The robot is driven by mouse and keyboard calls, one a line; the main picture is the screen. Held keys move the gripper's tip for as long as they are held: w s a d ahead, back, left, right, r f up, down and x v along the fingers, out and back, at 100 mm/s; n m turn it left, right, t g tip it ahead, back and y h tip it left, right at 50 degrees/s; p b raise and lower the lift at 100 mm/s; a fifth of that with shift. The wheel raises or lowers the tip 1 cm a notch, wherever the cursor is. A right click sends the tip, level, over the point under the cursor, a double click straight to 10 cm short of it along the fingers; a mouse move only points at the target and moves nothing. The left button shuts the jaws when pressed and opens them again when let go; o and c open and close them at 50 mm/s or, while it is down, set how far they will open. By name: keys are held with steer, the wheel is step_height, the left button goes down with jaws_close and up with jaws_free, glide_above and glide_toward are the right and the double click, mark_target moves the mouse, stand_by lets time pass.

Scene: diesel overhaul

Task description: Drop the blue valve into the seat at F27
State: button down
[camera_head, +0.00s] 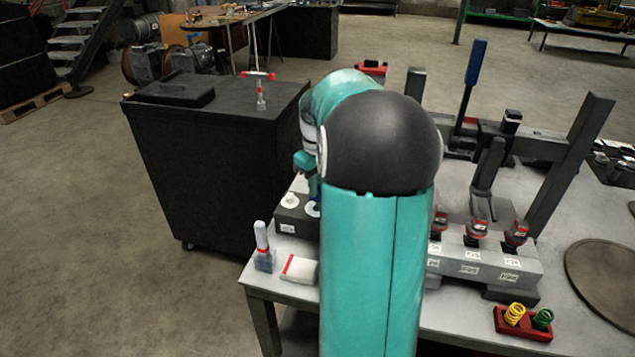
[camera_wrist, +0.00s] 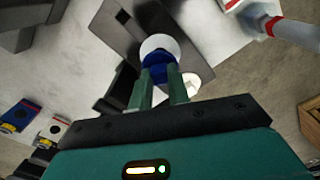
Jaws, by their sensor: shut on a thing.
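My gripper (camera_wrist: 160,84) is in the wrist view with its two green fingers around a blue piece, the blue valve (camera_wrist: 154,66). The fingers are shut on it. A white round disc (camera_wrist: 158,44) lies just beyond the valve, over a dark block; whether the disc is part of the valve I cannot tell. In the head view my arm hides most of the gripper, and a bit of blue shows beside the dark block (camera_head: 287,228). A grey labelled block (camera_head: 485,262) stands at the right. Its small labels are too blurred to tell which seat is F27.
A white round piece (camera_head: 289,200) sits on the dark block. A red tray (camera_head: 522,325) holds yellow and green springs. A dark cabinet (camera_head: 220,150) stands left; posts rise behind the labelled block.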

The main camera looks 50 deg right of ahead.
steer(key=shift+f, duration=1.95)
stand_by(1.1)
steer(key=c, duration=0.9)
jaws_free()
steer(key=shift+o, duration=0.2)
steer(key=shift+r, duration=0.1)
steer(key=shift+r, duration=3.9)
